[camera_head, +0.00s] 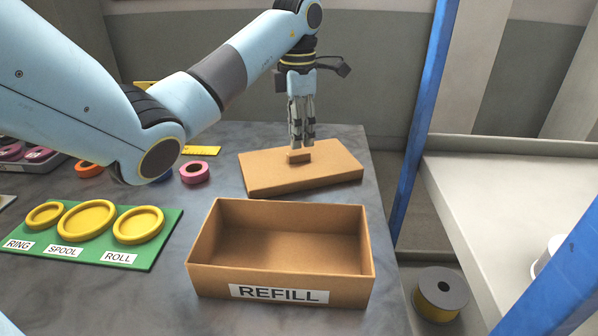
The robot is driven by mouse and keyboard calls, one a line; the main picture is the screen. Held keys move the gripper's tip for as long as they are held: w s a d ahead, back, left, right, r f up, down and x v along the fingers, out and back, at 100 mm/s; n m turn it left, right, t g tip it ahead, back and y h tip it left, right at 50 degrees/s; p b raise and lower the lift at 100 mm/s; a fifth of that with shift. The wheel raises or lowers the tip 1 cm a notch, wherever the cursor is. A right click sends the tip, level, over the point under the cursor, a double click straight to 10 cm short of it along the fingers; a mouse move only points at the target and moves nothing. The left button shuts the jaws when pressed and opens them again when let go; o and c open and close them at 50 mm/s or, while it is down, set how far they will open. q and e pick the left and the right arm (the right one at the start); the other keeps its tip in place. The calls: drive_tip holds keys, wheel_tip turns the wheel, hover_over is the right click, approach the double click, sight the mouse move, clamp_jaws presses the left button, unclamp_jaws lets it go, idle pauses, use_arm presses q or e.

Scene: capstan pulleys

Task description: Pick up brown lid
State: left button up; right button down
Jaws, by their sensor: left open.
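The brown lid (330,168) lies flat on the grey table behind the open brown box, with a small block handle (299,158) on its top. My left gripper (301,145) points straight down over the lid, its fingertips right at the handle. It is open, and I cannot tell whether the fingers touch the handle. The brown box (210,274) labelled REFILL stands in front of the lid and looks empty. My right gripper is not in view.
A green board (150,255) with yellow rings labelled RING, SPOOL and ROLL lies left of the box. A pink ring (194,173) and an orange ring (88,169) lie behind it. A blue post (420,120) and a pale shelf (490,200) stand to the right.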

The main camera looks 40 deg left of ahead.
sight(299, 153)
use_arm(q)
wheel_tip(299, 153, down, 4)
drive_tip(key=shift+d+f, duration=0.1)
drive_tip(key=shift+f, duration=0.15)
drive_tip(key=shift+c, duration=0.4)
clamp_jaws()
